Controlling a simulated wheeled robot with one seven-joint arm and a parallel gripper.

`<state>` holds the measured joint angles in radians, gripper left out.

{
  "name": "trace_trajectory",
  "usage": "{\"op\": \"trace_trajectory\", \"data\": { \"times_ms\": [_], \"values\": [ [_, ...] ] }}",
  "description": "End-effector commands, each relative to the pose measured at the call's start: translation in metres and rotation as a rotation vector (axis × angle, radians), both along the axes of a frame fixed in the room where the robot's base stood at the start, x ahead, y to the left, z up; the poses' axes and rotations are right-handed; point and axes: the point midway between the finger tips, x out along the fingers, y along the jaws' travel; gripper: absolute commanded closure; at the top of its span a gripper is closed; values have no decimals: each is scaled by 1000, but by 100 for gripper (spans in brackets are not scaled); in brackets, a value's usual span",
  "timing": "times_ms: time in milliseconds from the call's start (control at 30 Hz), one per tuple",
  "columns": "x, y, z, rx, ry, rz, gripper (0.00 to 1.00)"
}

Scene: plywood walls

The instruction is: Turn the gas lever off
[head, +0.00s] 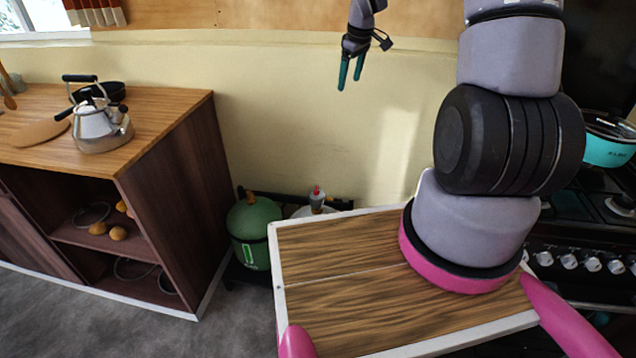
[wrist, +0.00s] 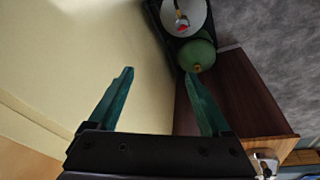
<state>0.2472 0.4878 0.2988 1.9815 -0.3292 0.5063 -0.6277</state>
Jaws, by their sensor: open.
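A grey valve with a red top, likely the gas lever (head: 317,197), sits on a white gas bottle (head: 302,212) low against the wall. The bottle is mostly hidden behind my wooden top. In the wrist view the red part (wrist: 182,17) shows on the white bottle (wrist: 196,12) at the top, beyond my fingertips. Its lever position is too small to tell. My gripper (head: 350,83) is open and empty, high in front of the wall and well above the bottles. Its two teal fingers (wrist: 158,73) stand apart in the wrist view.
A green gas bottle (head: 250,230) stands left of the white one, also in the wrist view (wrist: 198,54). A wooden counter (head: 170,115) with a kettle (head: 100,125) is at left. A black stove (head: 580,240) with a teal pot (head: 608,150) is at right.

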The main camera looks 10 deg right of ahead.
Motion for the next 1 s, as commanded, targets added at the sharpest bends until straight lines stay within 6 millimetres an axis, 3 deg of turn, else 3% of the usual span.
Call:
{"op": "trace_trajectory", "data": {
  "times_ms": [33, 233, 500, 600, 700, 1000],
  "values": [
    [9, 1, -31, 9, 20, 46, 18],
    [35, 9, -136, 51, 44, 239, 18],
    [39, 31, -274, 144, 32, 444, 18],
    [36, 39, -309, 172, 18, 488, 18],
    [33, 44, -330, 189, 6, 517, 18],
    [34, 56, -360, 197, -1, 535, 18]
  ]
}}
